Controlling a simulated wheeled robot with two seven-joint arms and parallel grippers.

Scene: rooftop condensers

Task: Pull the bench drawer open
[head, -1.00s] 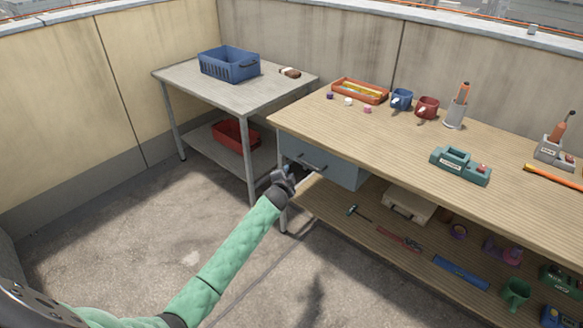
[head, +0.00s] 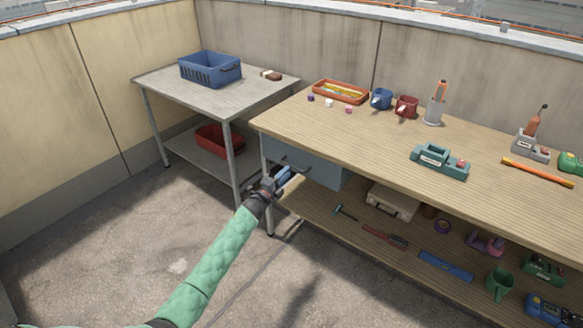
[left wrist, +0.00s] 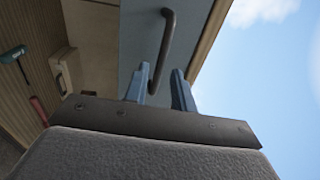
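The bench drawer (head: 318,172) is a blue-grey box under the left end of the wooden bench top, and it looks shut. Its dark bar handle (head: 296,166) shows on the front. My left gripper (head: 287,174) is just in front of the drawer, close to the handle. In the left wrist view the two blue fingers of my left gripper (left wrist: 161,70) are apart with nothing held. The handle (left wrist: 168,35) lies just beyond and roughly between the fingertips; I cannot tell whether they touch. My right gripper is not in view.
The bench top (head: 350,135) holds an orange tray (head: 340,92), mugs and a teal tool holder (head: 440,162). The lower shelf has a pale case (head: 392,200) and several tools. A grey table (head: 215,92) stands left. The floor before the drawer is clear.

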